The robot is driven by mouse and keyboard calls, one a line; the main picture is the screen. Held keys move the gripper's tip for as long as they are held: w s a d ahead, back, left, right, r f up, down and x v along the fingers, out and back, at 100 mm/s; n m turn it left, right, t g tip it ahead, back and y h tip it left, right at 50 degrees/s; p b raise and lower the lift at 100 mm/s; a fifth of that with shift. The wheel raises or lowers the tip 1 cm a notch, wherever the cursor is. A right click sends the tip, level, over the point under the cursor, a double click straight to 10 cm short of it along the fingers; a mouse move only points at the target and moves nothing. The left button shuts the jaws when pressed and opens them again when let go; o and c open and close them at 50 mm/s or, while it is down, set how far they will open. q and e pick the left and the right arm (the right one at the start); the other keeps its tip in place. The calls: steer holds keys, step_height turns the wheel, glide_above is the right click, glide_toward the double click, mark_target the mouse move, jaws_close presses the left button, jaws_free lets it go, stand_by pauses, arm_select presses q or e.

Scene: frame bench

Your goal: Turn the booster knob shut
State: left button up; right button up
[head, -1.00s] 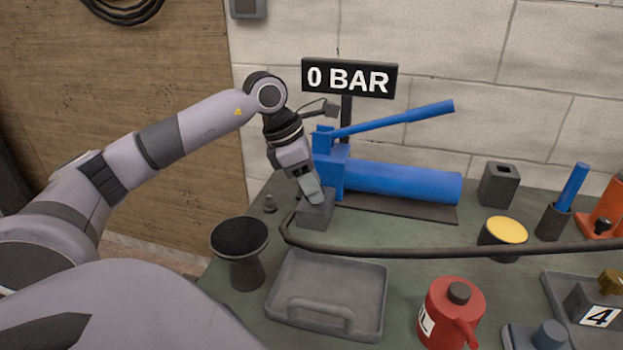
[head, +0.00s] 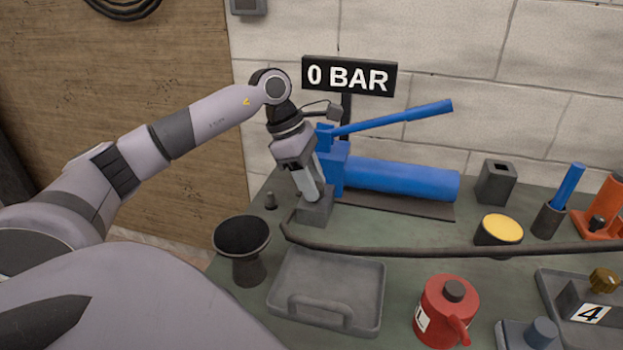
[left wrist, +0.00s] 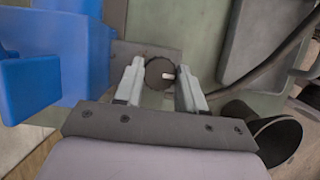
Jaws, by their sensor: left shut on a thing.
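The booster knob (left wrist: 155,76) is a dark round knob with a white mark, seen from above between my fingers in the left wrist view. It sits over a grey block (head: 322,212) by the blue hand pump (head: 400,181). My left gripper (head: 312,197) reaches down onto this block and is shut on the knob, which its fingers hide in the head view. In the left wrist view the fingers (left wrist: 160,68) stand on either side of the knob, and the white mark points to the right finger. My right gripper is not in view.
A sign (head: 349,76) behind the pump reads 0 BAR. A black hose (head: 440,251) crosses the bench. A dark funnel-shaped cup (head: 243,240), a grey tray (head: 335,300) and a red can (head: 446,312) stand in front. A yellow-topped piece (head: 501,229) is at right.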

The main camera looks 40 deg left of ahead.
arm_select(q)
steer(key=o, duration=1.1)
steer(key=shift+c, duration=0.2)
steer(key=shift+r, duration=0.15)
steer(key=v, duration=0.7)
